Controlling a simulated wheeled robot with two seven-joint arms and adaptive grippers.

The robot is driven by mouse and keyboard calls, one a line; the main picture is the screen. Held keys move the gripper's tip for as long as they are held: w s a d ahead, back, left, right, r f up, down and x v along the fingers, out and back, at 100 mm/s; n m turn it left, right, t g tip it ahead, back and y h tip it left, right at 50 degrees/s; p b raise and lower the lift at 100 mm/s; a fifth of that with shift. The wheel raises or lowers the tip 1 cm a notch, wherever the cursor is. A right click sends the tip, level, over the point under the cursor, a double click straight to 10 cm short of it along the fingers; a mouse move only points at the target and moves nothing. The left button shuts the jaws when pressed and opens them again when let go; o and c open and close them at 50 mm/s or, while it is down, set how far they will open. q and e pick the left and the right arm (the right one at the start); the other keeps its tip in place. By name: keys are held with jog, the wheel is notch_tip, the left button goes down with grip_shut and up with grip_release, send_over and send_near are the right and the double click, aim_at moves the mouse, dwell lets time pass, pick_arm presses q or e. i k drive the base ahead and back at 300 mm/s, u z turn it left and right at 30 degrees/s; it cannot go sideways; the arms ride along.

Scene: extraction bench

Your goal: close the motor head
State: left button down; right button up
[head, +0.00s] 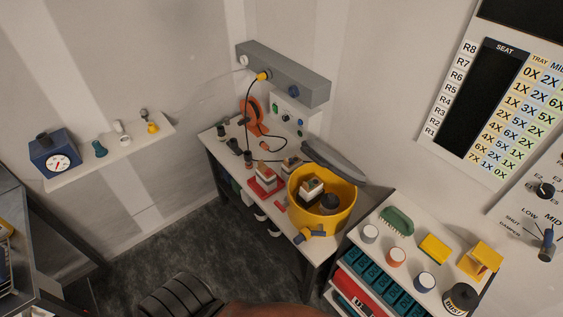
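A yellow tub (313,222) stands at the front right of the white-topped bench (225,148). A long grey curved piece (335,162) sits tilted behind the tub's rim, raised and apart from the tub's open top. It looks like the motor head, but I cannot tell for certain. The tub is uncovered, and a dark block with a pale top (311,187) and a dark round part (329,204) show inside it. The joint between the grey piece and the tub is hidden. Neither of my grippers is in view.
A red-based block (265,182) and small dark fittings (234,146) crowd the bench left of the tub. A black cable hangs from the grey wall box (283,75). A white-topped cabinet (405,268) with jars stands close on the right. Dark floor (200,235) is open in front.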

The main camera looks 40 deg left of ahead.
aim_at(323, 155)
jog(key=u, duration=0.35)
jog(key=i, duration=0.9)
jog(key=u, duration=0.1)
